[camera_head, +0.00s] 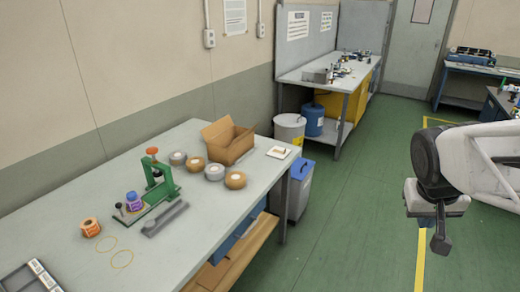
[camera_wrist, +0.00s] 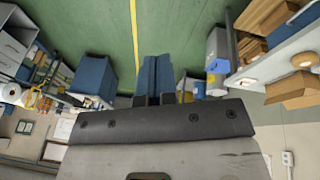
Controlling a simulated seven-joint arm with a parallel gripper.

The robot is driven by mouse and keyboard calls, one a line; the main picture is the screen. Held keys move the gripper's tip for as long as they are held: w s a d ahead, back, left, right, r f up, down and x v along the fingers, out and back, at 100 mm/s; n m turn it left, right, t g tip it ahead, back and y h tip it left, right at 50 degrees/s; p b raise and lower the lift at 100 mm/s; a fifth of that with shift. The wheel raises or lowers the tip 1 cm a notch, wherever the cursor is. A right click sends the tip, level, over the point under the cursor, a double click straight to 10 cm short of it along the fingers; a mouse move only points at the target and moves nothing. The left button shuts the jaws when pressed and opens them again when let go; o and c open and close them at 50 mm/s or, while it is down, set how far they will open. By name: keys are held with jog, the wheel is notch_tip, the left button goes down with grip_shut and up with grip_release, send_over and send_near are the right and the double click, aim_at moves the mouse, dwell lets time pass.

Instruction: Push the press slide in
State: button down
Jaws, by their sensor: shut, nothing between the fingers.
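A green hand press (camera_head: 160,182) with an orange-red knob on top stands on the grey workbench. Its low slide (camera_head: 131,216) sticks out from the press frame toward the front left. My gripper (camera_head: 441,246) hangs over the green floor at the right, far from the press and touching nothing. Its fingers are together and empty. The wrist view shows the finger ends (camera_wrist: 153,100) but not the press.
The workbench (camera_head: 222,220) also holds tape rolls (camera_head: 214,172), an open cardboard box (camera_head: 228,142), an orange roll (camera_head: 90,227) and a grey bracket (camera_head: 165,219) beside the press. A grey bin (camera_head: 299,190) stands at the bench's end. Open floor lies between bench and gripper.

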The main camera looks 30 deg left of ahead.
jog(key=w+a+f+n, duration=0.1)
jog(key=w+a, duration=0.2)
jog(key=a, duration=0.4)
jog(key=w+a+f+n+t, duration=0.1)
jog(key=w+a+n, duration=0.15)
jog(key=a, duration=0.45)
jog(key=w+a+f+n, duration=0.1)
jog(key=w+a, duration=0.3)
jog(key=a, duration=0.3)
jog(key=s+a+f+n+t+y, duration=0.1)
jog(key=a+f+n, duration=0.15)
jog(key=a, duration=0.85)
jog(key=a+f+n+y, duration=0.1)
jog(key=a+f, duration=0.3)
jog(key=a, duration=0.7)
jog(key=s+a+f+n+y, duration=0.1)
jog(key=s+a+f+n, duration=0.1)
jog(key=s+a, duration=0.75)
jog(key=s+a+f+n+y, duration=0.2)
jog(key=s+a+f, duration=0.15)
jog(key=a, duration=1.05)
jog(key=s+a+f+n+y, duration=0.1)
jog(key=s+a+f+n, duration=0.1)
jog(key=s+a, duration=0.6)
jog(key=s+a+f+n+g+y, duration=0.1)
jog(key=s+a+f+n, duration=0.1)
jog(key=s+a, duration=0.6)
jog(key=s, duration=0.4)
jog(key=shift+s+f, duration=0.15)
jog(key=shift+s, duration=0.05)
